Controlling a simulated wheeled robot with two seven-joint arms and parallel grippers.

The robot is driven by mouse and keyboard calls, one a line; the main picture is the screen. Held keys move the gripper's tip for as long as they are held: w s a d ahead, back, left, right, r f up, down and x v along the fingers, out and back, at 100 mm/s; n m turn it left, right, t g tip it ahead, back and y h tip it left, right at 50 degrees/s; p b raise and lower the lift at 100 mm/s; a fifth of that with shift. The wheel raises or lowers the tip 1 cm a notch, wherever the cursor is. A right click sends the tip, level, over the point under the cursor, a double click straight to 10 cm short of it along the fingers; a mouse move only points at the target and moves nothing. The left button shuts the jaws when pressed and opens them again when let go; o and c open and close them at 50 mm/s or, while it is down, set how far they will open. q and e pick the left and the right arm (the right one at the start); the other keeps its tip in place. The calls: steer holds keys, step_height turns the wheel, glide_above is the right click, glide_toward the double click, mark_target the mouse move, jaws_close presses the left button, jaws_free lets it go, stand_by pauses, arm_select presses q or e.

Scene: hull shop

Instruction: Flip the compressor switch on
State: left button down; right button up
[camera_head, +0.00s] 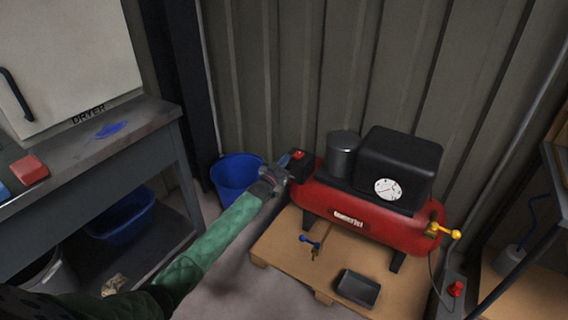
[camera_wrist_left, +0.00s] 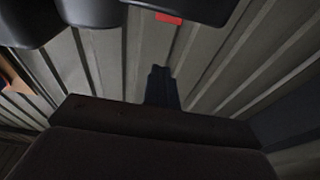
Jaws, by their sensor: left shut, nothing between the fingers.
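The red compressor (camera_head: 370,222) stands on a low wooden pallet, with a black motor cover, a grey cylinder and a white gauge on top. At its left end is a black switch box with a red switch (camera_head: 298,155). The red switch also shows at the top of the left wrist view (camera_wrist_left: 168,18). My left gripper (camera_head: 284,168) is at the left end of the compressor, close beside the switch box. Its fingers are shut and empty; in the left wrist view they point up toward the box, below the red switch (camera_wrist_left: 162,85). I cannot tell whether they touch it. My right gripper is not in view.
A blue bucket (camera_head: 236,174) stands behind my left forearm. A workbench (camera_head: 95,148) with a dryer box is on the left. The pallet (camera_head: 275,245) holds a small dark tray (camera_head: 358,288) and a blue-handled valve (camera_head: 310,242). A corrugated wall is close behind.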

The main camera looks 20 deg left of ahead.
mark_target(293, 161)
arm_select(q)
steer(key=x, duration=0.7)
steer(key=shift+r, duration=0.1)
step_height(293, 161, down, 3)
steer(key=shift+s+r, duration=0.1)
steer(key=shift+f, duration=0.6)
steer(key=shift+s, duration=0.1)
